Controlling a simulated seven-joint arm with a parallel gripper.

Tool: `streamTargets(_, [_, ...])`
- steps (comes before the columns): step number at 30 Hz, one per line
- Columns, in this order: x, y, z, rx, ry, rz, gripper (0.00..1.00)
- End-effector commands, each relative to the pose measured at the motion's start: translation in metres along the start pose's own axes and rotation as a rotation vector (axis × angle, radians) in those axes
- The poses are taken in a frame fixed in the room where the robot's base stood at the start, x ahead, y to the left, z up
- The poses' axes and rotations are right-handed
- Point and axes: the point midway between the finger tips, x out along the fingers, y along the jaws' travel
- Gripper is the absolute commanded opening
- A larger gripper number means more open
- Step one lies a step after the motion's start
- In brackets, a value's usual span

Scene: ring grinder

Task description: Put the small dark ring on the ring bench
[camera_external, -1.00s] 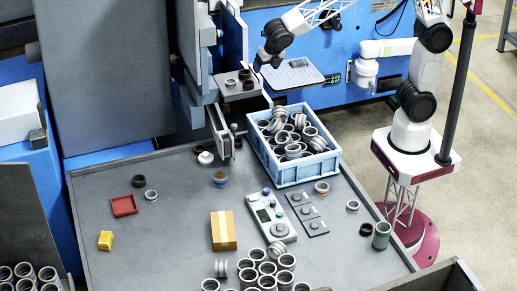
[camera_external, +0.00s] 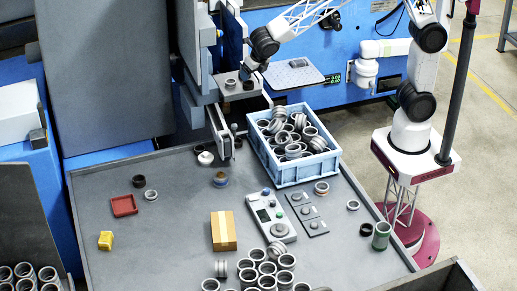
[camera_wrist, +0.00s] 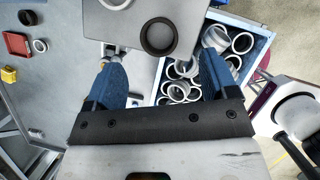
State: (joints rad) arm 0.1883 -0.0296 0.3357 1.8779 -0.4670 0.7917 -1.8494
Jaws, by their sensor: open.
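A small grey platform (camera_external: 222,91) juts from the machine over the table's back edge; I cannot tell whether it is the ring bench. A dark ring (camera_external: 249,86) and a lighter ring (camera_external: 231,82) rest on it. In the wrist view the dark ring (camera_wrist: 147,46) lies on the platform (camera_wrist: 95,24) near its edge, and the lighter ring (camera_wrist: 115,3) is cut by the top edge. My gripper (camera_wrist: 160,62) is open, its blue fingers apart with nothing between them, above and short of the dark ring. In the external view my gripper (camera_external: 250,67) partly covers the platform's back.
A blue crate (camera_external: 262,168) full of metal rings stands just right of the platform. Other dark rings lie by the red tray (camera_external: 124,206) and by the green cylinder (camera_external: 381,236). A cardboard box (camera_external: 223,231) and several rings stand at the front.

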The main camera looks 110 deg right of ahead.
Motion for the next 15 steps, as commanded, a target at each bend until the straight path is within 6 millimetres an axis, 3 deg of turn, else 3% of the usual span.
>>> streamTargets(15, [0.0088, 0.0002, 0.0000, 0.000, 0.000, 0.001, 0.79])
